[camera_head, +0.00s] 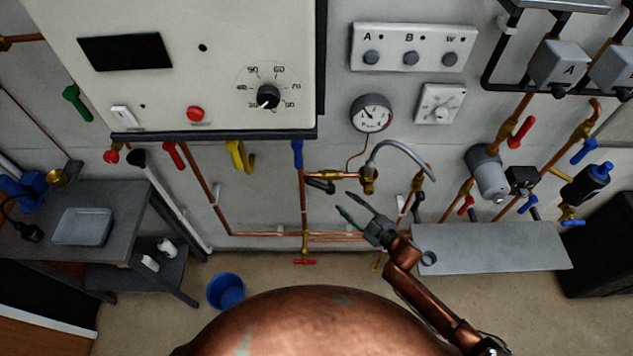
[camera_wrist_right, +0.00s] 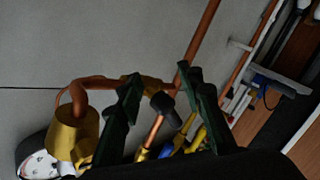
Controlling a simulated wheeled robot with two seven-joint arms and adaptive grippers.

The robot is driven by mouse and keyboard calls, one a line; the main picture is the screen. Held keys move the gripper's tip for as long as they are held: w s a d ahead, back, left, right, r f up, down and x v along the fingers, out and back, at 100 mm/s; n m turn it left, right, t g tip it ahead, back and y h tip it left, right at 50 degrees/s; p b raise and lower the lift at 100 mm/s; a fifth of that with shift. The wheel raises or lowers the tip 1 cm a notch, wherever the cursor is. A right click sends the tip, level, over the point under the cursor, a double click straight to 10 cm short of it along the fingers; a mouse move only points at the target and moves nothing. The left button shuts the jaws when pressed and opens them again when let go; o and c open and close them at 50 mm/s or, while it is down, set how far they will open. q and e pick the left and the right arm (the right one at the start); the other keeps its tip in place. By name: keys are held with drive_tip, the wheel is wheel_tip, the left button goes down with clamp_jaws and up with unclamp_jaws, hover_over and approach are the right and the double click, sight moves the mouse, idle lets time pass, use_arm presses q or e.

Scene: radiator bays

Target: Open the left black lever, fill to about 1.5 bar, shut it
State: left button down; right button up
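The left black lever (camera_head: 320,185) sits on the brass and copper filling pipe below the boiler's right edge. My right gripper (camera_head: 347,201) is open, its dark fingers pointing at the lever from the lower right, apart from it in this view. In the right wrist view a dark lever end (camera_wrist_right: 162,102) appears between the spread fingers (camera_wrist_right: 158,76), with no visible contact. A round pressure gauge (camera_head: 371,113) hangs above; its needle points up and left, but the figures are too small to read. My left gripper is not in view.
A grey braided hose (camera_head: 400,148) arches from the brass fitting (camera_head: 368,180) to a valve at the right. A blue-handled valve (camera_head: 297,153) hangs left of the lever. A grey shelf (camera_head: 490,248) lies right of my forearm. A blue bucket (camera_head: 226,291) stands on the floor.

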sight(320, 187)
drive_tip(key=a+r+n+y, duration=0.1)
drive_tip(key=r, duration=0.1)
drive_tip(key=s+a+r+y, duration=0.1)
drive_tip(key=a+r, duration=0.1)
drive_tip(key=r, duration=0.1)
drive_tip(key=s+a+r+n+g+y, duration=0.1)
drive_tip(key=a+r, duration=0.1)
drive_tip(key=r, duration=0.1)
drive_tip(key=shift+s+n, duration=0.1)
drive_tip(key=shift+n, duration=0.2)
drive_tip(key=shift+a+r, duration=0.1)
drive_tip(key=shift+a, duration=0.15)
drive_tip(key=p+x, duration=0.1)
drive_tip(key=x, duration=0.6)
drive_tip(key=shift+w, duration=0.2)
drive_tip(key=shift+c, duration=0.6)
clamp_jaws()
